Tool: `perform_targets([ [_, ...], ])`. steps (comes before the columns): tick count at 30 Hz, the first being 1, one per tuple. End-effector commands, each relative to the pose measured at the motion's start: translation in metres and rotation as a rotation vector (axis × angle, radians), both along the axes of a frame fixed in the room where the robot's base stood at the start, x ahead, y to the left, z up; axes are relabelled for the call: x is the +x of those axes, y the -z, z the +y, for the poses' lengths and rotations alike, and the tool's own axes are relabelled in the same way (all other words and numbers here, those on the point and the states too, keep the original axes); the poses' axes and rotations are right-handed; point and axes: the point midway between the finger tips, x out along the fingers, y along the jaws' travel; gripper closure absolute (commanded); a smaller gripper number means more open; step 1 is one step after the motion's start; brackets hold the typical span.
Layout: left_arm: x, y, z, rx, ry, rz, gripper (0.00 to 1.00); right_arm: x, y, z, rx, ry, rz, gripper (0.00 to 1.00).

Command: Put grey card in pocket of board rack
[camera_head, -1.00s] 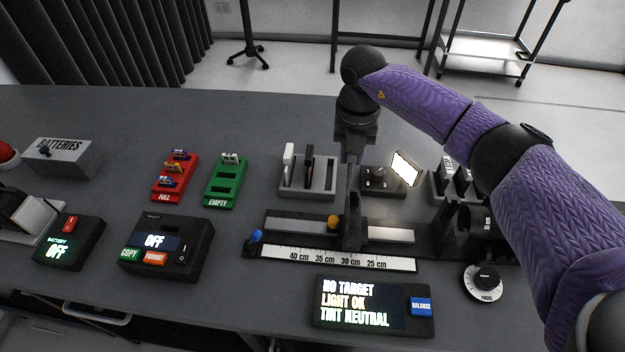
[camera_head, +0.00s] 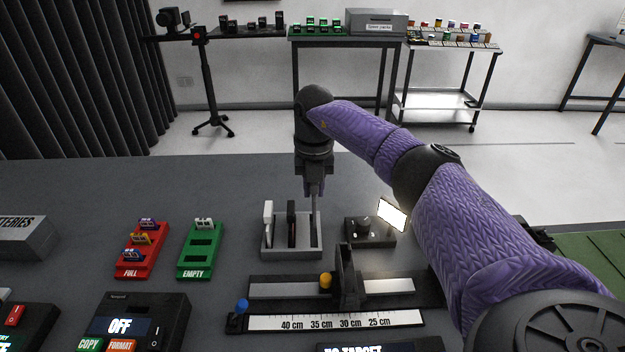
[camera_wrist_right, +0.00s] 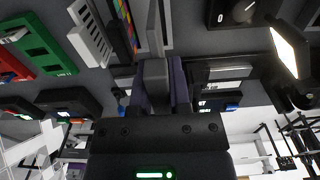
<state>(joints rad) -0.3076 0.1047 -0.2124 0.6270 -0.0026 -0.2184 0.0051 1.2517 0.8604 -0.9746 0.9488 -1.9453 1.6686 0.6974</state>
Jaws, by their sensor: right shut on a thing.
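The board rack (camera_head: 276,253) is a low grey tray in the head view, with a white card (camera_head: 268,222) and a dark card (camera_head: 291,224) standing upright in its left and middle places. My right gripper (camera_head: 314,188) points down over the rack's right end and is shut on the grey card (camera_head: 316,218). The card is upright and its lower part reaches down to the right-hand place; I cannot tell how deep it sits. In the right wrist view, the grey card (camera_wrist_right: 156,30) stands out between the fingers (camera_wrist_right: 160,88). My left gripper is out of view.
A small lamp (camera_head: 393,214) on a black base stands close to the rack's right. The rail with a ruler (camera_head: 335,321) and an upright holder (camera_head: 347,278) lies in front. A green tray (camera_head: 187,270) and a red tray (camera_head: 130,271) are to the left. Table behind the rack is clear.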

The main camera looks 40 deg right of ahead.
Motion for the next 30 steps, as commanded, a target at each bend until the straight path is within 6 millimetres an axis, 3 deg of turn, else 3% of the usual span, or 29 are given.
perform_targets([
  [3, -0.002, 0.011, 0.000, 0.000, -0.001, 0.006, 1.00, 0.000, 0.021, 0.000, 0.000, 0.000, 0.003, 1.00],
  [9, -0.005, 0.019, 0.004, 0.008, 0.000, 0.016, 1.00, 0.000, 0.037, 0.000, 0.000, 0.000, 0.001, 1.00],
  [30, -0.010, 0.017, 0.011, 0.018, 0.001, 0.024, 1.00, 0.000, 0.039, 0.000, 0.000, -0.001, 0.000, 1.00],
])
